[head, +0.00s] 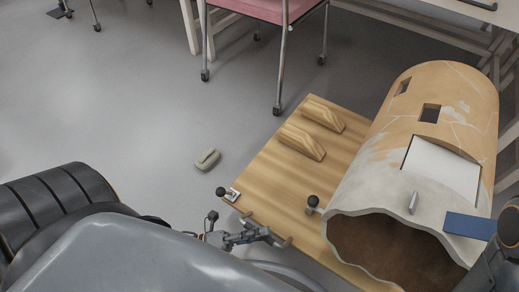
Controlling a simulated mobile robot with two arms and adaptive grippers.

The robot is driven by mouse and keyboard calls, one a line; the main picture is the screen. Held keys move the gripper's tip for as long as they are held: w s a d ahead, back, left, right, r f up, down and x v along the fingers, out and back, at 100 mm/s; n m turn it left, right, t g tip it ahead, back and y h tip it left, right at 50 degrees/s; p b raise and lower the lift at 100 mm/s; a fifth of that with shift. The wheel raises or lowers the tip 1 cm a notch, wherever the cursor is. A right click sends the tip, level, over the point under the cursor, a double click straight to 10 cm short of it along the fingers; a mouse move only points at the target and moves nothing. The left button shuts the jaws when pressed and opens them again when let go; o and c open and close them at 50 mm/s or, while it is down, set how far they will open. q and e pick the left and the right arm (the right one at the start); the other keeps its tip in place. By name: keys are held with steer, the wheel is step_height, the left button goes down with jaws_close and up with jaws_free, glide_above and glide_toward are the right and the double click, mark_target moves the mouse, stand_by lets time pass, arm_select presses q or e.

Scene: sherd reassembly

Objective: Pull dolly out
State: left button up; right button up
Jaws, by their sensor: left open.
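The dolly (262,178) is a low, light wooden board on the floor with two wooden wedge blocks on top. A large tan and grey vessel (378,168) lies on its side on the dolly's right part, its jagged open end toward me. A short bar with tan ends shows at the dolly's near left edge. My left gripper (262,234) is open beside this bar, with its fingers close to it. I cannot tell whether they touch. My body hides part of the near edge. My right gripper is not visible; only part of that arm shows at the right edge.
Two dark knobs (313,201) stand at the dolly's near side. A small grey object (207,159) lies on the floor left of the dolly. A pink chair (268,10) on casters stands behind it. A table frame is at the back right. The floor at left is mostly clear.

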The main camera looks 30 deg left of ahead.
arm_select(q)
steer(key=v, duration=1.2)
